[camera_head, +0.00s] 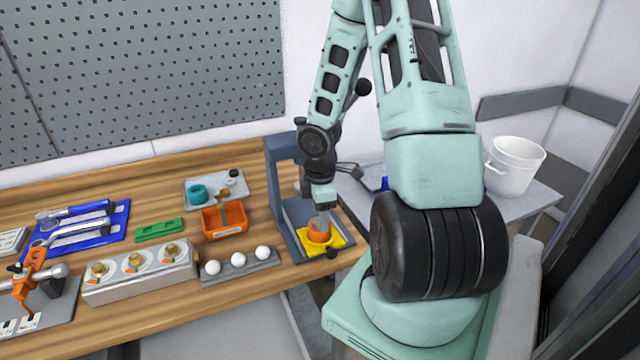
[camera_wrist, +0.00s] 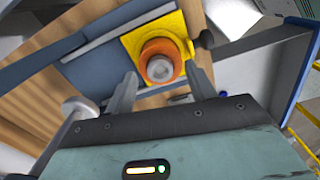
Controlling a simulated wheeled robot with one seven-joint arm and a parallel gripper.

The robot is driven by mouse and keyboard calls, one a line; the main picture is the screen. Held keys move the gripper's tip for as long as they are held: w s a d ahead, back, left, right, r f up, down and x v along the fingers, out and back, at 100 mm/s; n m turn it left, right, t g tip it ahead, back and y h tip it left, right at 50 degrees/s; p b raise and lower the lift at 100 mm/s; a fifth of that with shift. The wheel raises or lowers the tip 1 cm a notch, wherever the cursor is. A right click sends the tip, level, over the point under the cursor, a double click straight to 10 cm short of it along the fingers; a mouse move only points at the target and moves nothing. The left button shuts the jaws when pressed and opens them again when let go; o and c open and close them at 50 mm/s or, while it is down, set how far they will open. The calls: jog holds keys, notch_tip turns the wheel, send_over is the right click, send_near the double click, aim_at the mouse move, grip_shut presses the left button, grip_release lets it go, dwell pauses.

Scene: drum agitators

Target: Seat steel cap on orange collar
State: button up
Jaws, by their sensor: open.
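The orange collar (camera_wrist: 148,50) stands on a yellow plate (camera_wrist: 182,26) in the wrist view. A round steel piece, which looks like the steel cap (camera_wrist: 159,69), sits at the middle of the collar's top. I cannot tell whether it is fully seated. My gripper (camera_wrist: 163,88) is open, with its two fingers apart on either side near the collar. In the head view the collar (camera_head: 319,236) shows below my gripper (camera_head: 322,218), on the yellow plate (camera_head: 337,241) in a blue-grey press-like stand. The cap is hard to make out there.
The blue-grey stand (camera_head: 277,190) rises close behind and left of my gripper. A tray with white balls (camera_head: 238,260), an orange bin (camera_head: 226,222) and a grey box with brass fittings (camera_head: 138,275) stand to the left. A white bucket (camera_head: 514,168) is at right.

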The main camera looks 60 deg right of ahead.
notch_tip(320, 180, up, 16)
jog(key=p, duration=0.4)
jog(key=shift+r+p, duration=0.2)
jog(key=shift+p, duration=0.1)
